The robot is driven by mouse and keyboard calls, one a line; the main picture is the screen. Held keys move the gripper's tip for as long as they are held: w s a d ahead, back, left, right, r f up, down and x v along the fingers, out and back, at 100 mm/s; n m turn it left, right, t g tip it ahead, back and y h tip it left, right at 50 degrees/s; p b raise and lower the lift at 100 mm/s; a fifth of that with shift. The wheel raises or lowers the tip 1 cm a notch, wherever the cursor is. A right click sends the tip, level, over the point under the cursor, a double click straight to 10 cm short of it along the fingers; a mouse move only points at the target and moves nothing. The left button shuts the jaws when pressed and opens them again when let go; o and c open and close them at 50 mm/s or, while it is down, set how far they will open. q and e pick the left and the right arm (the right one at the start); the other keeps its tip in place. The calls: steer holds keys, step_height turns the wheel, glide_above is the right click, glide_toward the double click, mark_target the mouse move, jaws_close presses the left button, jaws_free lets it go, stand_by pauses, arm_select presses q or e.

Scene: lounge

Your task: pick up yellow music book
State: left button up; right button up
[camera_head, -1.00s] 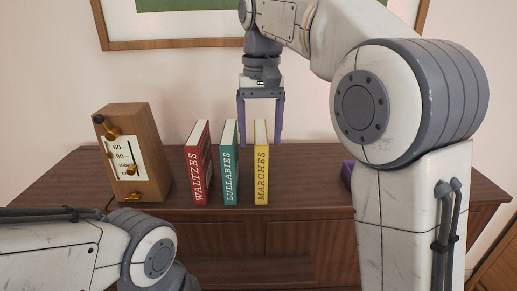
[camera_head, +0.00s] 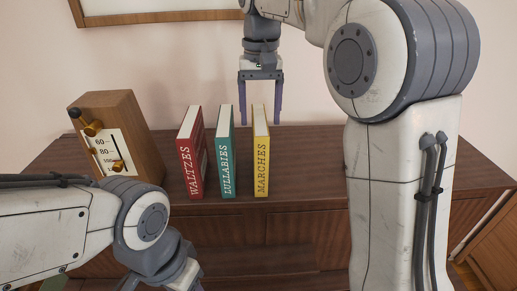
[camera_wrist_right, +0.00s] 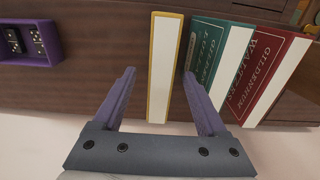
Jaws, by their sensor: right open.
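The yellow music book (camera_head: 261,165), marked MARCHES, stands upright on the wooden cabinet, rightmost of three books. My right gripper (camera_head: 260,119) is open and points down at the book's top from the far side. In the right wrist view, the pale page edge of the yellow book (camera_wrist_right: 164,70) lies between the two spread purple fingers of the right gripper (camera_wrist_right: 160,76), with a gap at the left finger. The right finger appears near the green book. My left gripper (camera_head: 190,282) is mostly cut off at the bottom edge, so its jaws are unclear.
A green book (camera_head: 226,160) and a red book (camera_head: 191,160) stand left of the yellow one, with small gaps. A wooden metronome (camera_head: 130,130) stands farther left. A purple tray with dominoes (camera_wrist_right: 30,42) shows in the right wrist view.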

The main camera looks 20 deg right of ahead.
steer(key=shift+f, duration=0.25)
steer(key=f+p, duration=0.1)
steer(key=f, duration=0.2)
steer(key=shift+w+f+p, duration=0.2)
steer(key=shift+f+p, duration=0.1)
steer(key=shift+p, duration=0.1)
steer(key=shift+f, duration=0.6)
jaws_close()
steer(key=shift+r, duration=0.1)
